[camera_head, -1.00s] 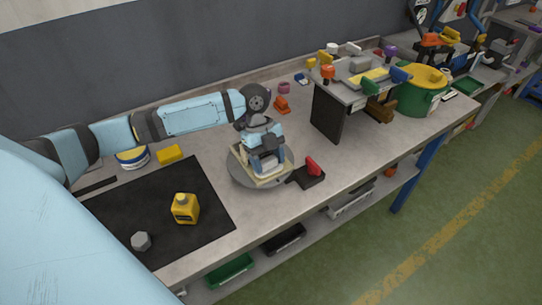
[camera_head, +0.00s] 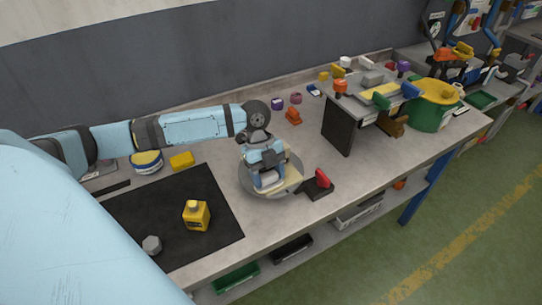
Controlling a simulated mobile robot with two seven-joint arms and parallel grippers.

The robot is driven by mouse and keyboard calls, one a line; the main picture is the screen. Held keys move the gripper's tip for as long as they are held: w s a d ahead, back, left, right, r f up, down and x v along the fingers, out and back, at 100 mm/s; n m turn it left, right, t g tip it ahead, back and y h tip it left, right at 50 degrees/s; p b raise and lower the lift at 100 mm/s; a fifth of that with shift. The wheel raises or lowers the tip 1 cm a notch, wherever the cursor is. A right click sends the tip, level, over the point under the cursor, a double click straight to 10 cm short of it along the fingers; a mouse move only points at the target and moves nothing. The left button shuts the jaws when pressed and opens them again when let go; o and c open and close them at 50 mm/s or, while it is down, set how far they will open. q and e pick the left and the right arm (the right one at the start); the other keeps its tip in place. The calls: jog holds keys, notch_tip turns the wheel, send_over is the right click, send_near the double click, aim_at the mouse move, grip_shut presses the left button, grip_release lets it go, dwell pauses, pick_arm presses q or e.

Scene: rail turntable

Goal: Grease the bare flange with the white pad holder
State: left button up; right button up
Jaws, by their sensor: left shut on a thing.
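My left gripper (camera_head: 268,181) is over the round grey turntable (camera_head: 248,187), pointing down. It is shut on a small whitish thing (camera_head: 270,180), which looks like the white pad holder. The fingers hide much of it, and I cannot tell whether its underside touches anything. A cream-coloured piece (camera_head: 291,180) lies on the turntable beside and partly under the gripper. I cannot make out a bare flange on it. My right gripper is not in view.
A dark block with a red lever (camera_head: 322,179) stands right of the turntable. A raised shelf (camera_head: 338,130) and green bin (camera_head: 430,115) stand farther right.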

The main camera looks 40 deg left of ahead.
pick_arm(q)
jog(key=shift+w, duration=0.1)
jog(key=shift+w+d+f, duration=0.1)
jog(key=shift+w+d, duration=0.3)
jog(key=shift+w, duration=0.4)
jog(key=shift+w+d+p, duration=0.2)
jog(key=shift+w+p, duration=0.1)
jog(key=shift+w, duration=0.05)
jog(key=shift+w+d, duration=0.2)
jog(key=shift+w, duration=0.4)
jog(key=shift+w, duration=0.1)
jog(key=shift+w+d+r+p, duration=0.2)
jog(key=shift+w+d+p, duration=0.1)
jog(key=shift+w, duration=0.55)
